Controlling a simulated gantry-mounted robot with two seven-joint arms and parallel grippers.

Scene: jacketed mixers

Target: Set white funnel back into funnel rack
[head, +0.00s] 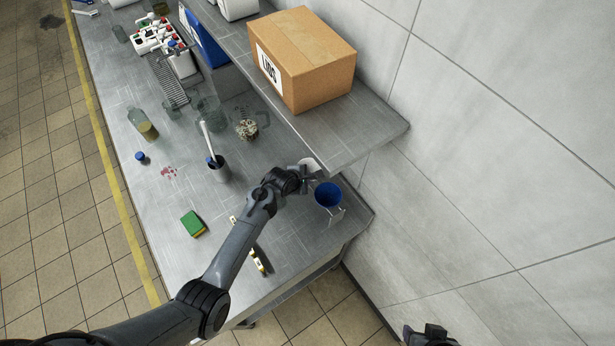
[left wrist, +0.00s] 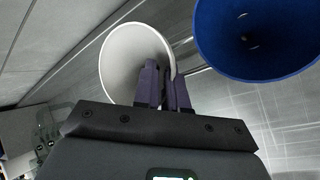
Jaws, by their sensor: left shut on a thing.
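My left gripper (head: 304,179) is shut on the white funnel (head: 309,163), near the back right end of the bench. In the left wrist view the white funnel (left wrist: 128,58) shows its wide mouth behind and beside the two dark fingers of the gripper (left wrist: 165,75). A blue funnel (head: 328,194) sits just right of the gripper in the wire funnel rack (head: 336,212), whose lower part is mostly hidden. The blue funnel (left wrist: 256,35) is also close by in the left wrist view. My right gripper (head: 431,334) is only partly visible at the bottom edge; its jaws are unclear.
A shelf (head: 345,135) carrying a cardboard box (head: 303,60) overhangs the bench (head: 180,205) just behind the left gripper. A grey container with a white-handled tool (head: 217,168), glass vessels and a green sponge (head: 193,223) stand left. The wall (head: 480,130) is close on the right.

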